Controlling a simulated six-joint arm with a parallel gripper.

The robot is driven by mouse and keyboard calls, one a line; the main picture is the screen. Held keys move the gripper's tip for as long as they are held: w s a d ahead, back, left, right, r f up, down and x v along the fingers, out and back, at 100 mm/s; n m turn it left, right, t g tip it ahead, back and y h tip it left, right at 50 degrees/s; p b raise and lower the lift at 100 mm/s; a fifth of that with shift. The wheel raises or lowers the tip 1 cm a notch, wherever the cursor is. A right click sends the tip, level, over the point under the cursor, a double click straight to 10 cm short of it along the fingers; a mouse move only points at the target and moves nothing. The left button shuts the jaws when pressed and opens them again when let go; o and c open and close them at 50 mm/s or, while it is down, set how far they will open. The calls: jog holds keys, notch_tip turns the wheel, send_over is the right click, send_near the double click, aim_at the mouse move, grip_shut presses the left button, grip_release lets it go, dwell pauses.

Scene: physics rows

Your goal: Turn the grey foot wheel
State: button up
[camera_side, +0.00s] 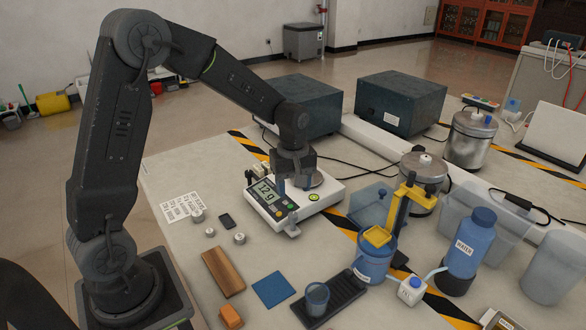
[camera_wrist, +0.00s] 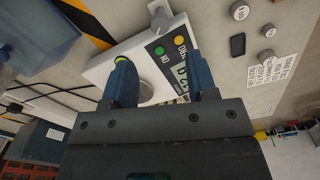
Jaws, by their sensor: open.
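The white balance (camera_side: 325,200) stands on the bench, its display (camera_side: 264,190) reading about 12.9. The grey foot wheel (camera_wrist: 160,17) sticks out at the balance's corner near its buttons in the wrist view. It also shows at the balance's front corner in the side view (camera_side: 292,231). My gripper (camera_side: 296,186) is over the balance, pointing down, with its blue fingers apart and nothing between them. In the wrist view my gripper (camera_wrist: 159,65) spans part of the front panel, and the wheel lies beyond the fingertips, apart from them. The fingers hide part of the display and pan.
Small metal weights (camera_side: 239,238) and a black slab (camera_side: 227,220) lie left of the balance. A wooden block (camera_side: 223,271), blue mat (camera_side: 272,289) and dark tray (camera_side: 340,293) lie in front. A blue container with a yellow column (camera_side: 396,215) stands to the right.

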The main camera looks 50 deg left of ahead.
jog(key=shift+r, duration=2.6)
jog(key=s+d+r+m+t, duration=0.2)
jog(key=s+d+r+m, duration=0.2)
jog(key=s+m, duration=0.3)
jog(key=s+d+r+m+t, duration=0.3)
jog(key=s+m, duration=0.4)
jog(key=s, duration=0.6)
notch_tip(320, 180, up, 2)
jog(key=shift+d+r+m+t, duration=0.2)
jog(key=shift+d+m+t, duration=0.15)
jog(key=shift+d, duration=0.25)
